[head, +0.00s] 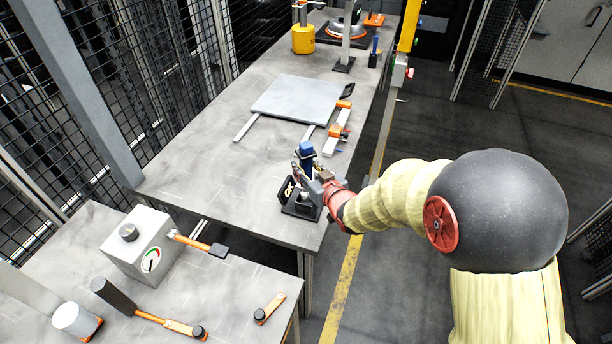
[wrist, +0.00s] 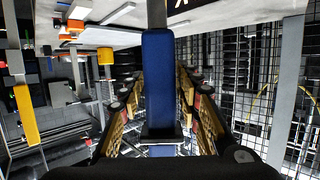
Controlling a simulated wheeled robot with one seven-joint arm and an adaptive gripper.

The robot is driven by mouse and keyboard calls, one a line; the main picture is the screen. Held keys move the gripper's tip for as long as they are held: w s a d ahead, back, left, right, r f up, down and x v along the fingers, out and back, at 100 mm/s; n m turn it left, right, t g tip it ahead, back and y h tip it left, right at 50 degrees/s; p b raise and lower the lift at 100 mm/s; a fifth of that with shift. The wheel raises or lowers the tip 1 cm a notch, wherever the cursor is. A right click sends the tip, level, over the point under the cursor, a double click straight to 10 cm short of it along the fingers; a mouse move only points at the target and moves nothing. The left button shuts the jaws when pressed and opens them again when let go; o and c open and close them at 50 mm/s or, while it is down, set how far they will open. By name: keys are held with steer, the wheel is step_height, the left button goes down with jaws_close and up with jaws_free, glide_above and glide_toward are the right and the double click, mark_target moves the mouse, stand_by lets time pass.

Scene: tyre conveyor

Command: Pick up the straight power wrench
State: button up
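The straight power wrench, with a blue body (head: 306,150), stands upright in a small black holder (head: 300,208) at the near right corner of the long grey table. My gripper (head: 318,187) is beside it at that corner, low over the holder, with the arm reaching in from the right. In the wrist view the blue body (wrist: 159,85) stands between the two fingers of my gripper (wrist: 160,82). The fingers look open around it, with narrow gaps at the sides. The head view hides part of the wrench and the fingertips.
A grey plate on rails (head: 297,98) lies farther back on the table, with orange-ended tools (head: 338,132) beside it. A yellow cylinder (head: 303,40) stands at the far end. A nearer bench holds a gauge box (head: 140,238) and a hammer (head: 145,313). Mesh fencing lines the left.

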jaws_close()
stand_by(0.6)
steer(key=shift+w+r, duration=0.1)
